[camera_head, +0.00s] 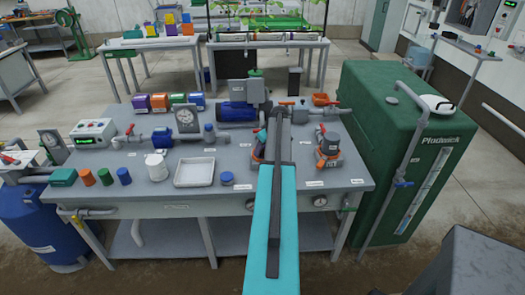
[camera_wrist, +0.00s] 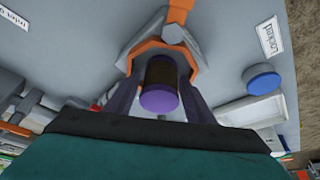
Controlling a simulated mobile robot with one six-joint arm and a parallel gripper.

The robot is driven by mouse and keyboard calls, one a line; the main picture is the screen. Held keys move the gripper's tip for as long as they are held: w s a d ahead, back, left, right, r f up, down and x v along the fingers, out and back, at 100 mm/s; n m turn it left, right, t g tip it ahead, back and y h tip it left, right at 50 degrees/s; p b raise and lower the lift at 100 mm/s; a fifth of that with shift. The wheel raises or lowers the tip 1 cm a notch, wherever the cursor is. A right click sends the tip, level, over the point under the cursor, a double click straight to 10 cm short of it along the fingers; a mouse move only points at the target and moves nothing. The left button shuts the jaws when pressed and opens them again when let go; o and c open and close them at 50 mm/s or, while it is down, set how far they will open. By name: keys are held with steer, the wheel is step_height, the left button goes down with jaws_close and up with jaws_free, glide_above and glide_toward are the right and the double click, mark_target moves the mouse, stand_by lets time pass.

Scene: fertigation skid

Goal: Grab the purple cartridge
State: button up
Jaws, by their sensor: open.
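In the wrist view, the purple cartridge (camera_wrist: 160,97) is a short cylinder with a purple end and a dark middle band. It stands in a grey holder with an orange collar (camera_wrist: 151,44). My gripper (camera_wrist: 160,84) is open, with one dark finger on each side of the cartridge; I cannot tell whether either finger touches it. Part of an orange-and-grey housing (camera_head: 257,152) shows just left of my arm there.
A second orange-and-grey housing (camera_head: 328,148) stands right of my arm. A white tray (camera_head: 194,173) and a blue cap (camera_head: 227,178) lie to the left; the cap also shows in the wrist view (camera_wrist: 263,79). A green tank (camera_head: 400,150) stands beside the bench at right.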

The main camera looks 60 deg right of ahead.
stand_by(0.5)
steer(key=c, duration=0.9)
steer(key=shift+r, duration=0.15)
steer(key=shift+r+b, duration=1.1)
steer(key=shift+r, duration=0.45)
steer(key=s+a+b, duration=0.1)
steer(key=s+a, duration=0.1)
steer(key=s, duration=0.3)
steer(key=s+a+r+b, duration=0.1)
steer(key=s+a+b, duration=0.1)
steer(key=s, duration=0.3)
steer(key=s+a+b, duration=0.1)
steer(key=s+a, duration=0.1)
steer(key=s, duration=0.2)
steer(key=shift+s+a+r+b, duration=0.2)
steer(key=shift+s+r+b, duration=0.1)
steer(key=shift+s+b, duration=0.1)
